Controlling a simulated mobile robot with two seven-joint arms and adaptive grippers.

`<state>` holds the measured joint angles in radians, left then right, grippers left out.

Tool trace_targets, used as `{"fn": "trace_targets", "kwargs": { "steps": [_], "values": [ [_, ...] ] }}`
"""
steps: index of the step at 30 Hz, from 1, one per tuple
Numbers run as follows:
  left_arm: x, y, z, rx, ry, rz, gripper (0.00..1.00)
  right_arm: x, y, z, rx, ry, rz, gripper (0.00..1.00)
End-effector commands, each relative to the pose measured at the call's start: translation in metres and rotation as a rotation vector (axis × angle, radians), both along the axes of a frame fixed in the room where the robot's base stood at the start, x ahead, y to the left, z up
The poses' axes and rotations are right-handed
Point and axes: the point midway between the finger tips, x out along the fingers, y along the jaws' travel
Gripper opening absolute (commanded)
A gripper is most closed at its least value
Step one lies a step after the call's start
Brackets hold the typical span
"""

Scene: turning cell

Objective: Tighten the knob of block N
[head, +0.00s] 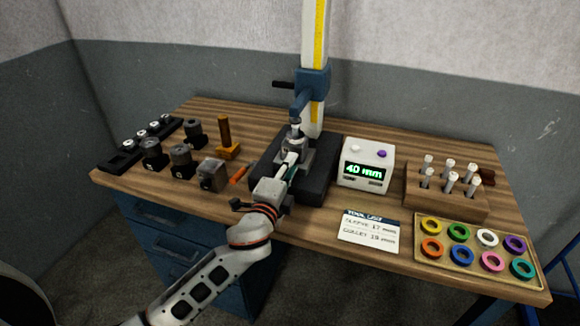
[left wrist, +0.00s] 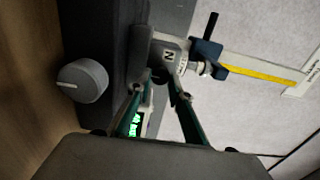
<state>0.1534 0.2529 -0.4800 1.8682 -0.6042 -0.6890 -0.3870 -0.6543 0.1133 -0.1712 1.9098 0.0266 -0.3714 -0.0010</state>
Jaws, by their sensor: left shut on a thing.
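Block N (left wrist: 168,53), a grey round piece with a black N on a light patch, shows at the dark stand in the left wrist view. In the head view, its light upper part (head: 295,133) shows above my left gripper (head: 290,162). In the left wrist view my left gripper (left wrist: 160,88) has its green-sided fingers on either side of the piece marked N, shut on it. Which part the pads touch is hard to tell. My right gripper is not seen.
The dark stand (head: 315,185) carries a tall column (head: 314,35). A display box (head: 366,166) reading 40 mm stands to its right. Further right are a wooden pin rack (head: 465,205) and a ring tray (head: 420,245). Several dark holders (head: 182,160) stand left.

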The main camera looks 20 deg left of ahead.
Motion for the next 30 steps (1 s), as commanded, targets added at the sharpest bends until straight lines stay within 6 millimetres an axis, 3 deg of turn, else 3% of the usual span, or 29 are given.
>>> {"fn": "trace_targets", "kwargs": {
  "steps": [2, 3, 4, 5, 17, 20, 30],
  "values": [
    [0.000, -0.001, 0.000, -0.001, 0.000, -0.001, 0.00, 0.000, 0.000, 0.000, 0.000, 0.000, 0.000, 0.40],
    [0.000, -0.001, 0.000, -0.001, 0.000, -0.001, 0.28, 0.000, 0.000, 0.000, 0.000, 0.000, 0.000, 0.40],
    [0.000, -0.001, 0.000, -0.002, 0.000, -0.001, 0.36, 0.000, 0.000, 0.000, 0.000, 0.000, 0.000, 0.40],
    [0.000, -0.001, 0.000, -0.002, 0.000, -0.001, 0.37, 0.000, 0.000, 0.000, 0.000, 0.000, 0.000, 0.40],
    [-0.005, 0.000, 0.000, -0.002, 0.000, -0.001, 0.37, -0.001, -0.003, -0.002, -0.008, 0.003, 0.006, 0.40],
    [-0.016, 0.000, -0.001, -0.003, 0.002, -0.001, 0.37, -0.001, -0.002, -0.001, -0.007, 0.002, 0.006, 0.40],
    [-0.082, 0.002, -0.001, -0.003, 0.002, -0.002, 0.37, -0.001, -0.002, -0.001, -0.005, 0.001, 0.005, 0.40]
  ]
}}
